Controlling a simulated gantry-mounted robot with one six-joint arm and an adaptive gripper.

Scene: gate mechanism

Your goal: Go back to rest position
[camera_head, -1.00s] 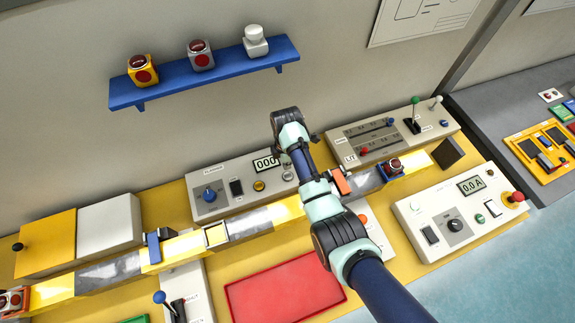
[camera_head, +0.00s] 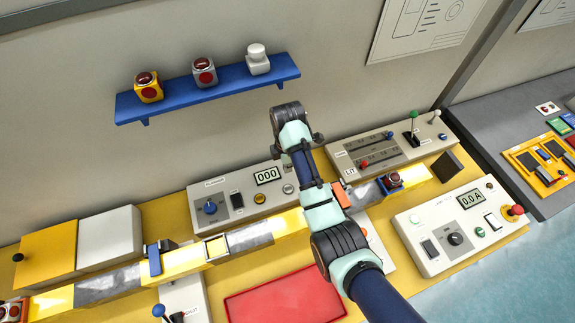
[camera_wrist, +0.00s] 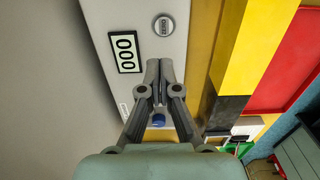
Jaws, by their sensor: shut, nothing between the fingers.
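My gripper (camera_wrist: 160,68) shows in the wrist view with its two grey fingers together and nothing between them. Behind the fingertips there is a grey control panel (camera_wrist: 100,30) with a display reading 000 (camera_wrist: 124,52) and a round silver button (camera_wrist: 164,25). A blue knob (camera_wrist: 158,119) shows between the finger links. In the head view my arm rises from the bottom right over the bench, its wrist in front of the right end of the 000 panel (camera_head: 222,205). The fingers are hidden there behind the wrist.
A blue shelf (camera_head: 215,88) holds a yellow, a grey and a white block on the wall. A yellow and silver rail (camera_head: 250,236) crosses the bench. A red mat (camera_head: 285,297) lies in front. Panels with levers and knobs (camera_head: 460,225) stand to the right.

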